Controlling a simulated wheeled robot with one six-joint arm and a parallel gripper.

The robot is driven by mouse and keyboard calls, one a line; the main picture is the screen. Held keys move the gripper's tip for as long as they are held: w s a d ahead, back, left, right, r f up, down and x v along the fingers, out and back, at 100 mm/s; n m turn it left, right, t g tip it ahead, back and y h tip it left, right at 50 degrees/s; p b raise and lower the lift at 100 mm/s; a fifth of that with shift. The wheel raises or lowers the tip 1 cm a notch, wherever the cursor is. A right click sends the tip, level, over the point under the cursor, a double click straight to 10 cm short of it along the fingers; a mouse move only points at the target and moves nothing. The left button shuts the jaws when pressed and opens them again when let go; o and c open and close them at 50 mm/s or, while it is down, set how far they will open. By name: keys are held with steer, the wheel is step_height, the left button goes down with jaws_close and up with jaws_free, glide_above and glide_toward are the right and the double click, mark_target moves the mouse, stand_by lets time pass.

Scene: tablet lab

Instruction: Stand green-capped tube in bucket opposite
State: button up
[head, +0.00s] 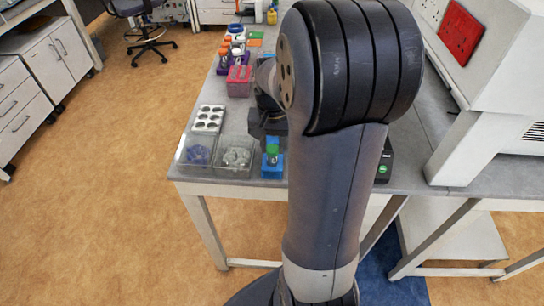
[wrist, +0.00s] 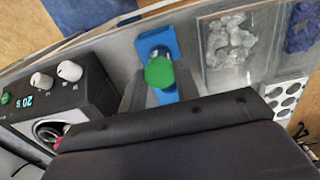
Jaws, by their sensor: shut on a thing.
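The green-capped tube shows its round green cap (wrist: 159,72) in the wrist view, between the two grey fingers of my gripper (wrist: 160,88), which is shut on it. The cap also shows in the head view (head: 272,149), over a small blue block (head: 272,170) near the table's front edge. The blue block lies under the tube in the wrist view (wrist: 155,42); I cannot tell whether the tube is still seated in it. A dark device (wrist: 72,98) with a "20" display and white knobs stands at left, with a round opening partly hidden by my gripper. No bucket can be made out clearly.
Two clear trays stand beside the blue block, one with clear pieces (head: 237,156) and one with blue pieces (head: 198,153). A white rack with holes (head: 209,118) is behind them. A pink rack (head: 239,82) and several tubes stand farther back. My arm hides the table's middle.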

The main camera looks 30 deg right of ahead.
steer(key=shift+r+p, duration=3.2)
steer(key=shift+r, duration=0.6)
step_height(320, 180, up, 7)
steer(key=p, duration=0.3)
steer(key=shift+f+p, duration=0.2)
steer(key=shift+p, duration=0.2)
steer(key=s+d, duration=0.2)
steer(key=d, duration=2.6)
steer(key=shift+s+d, duration=0.15)
steer(key=shift+s, duration=0.1)
steer(key=shift+f, duration=0.1)
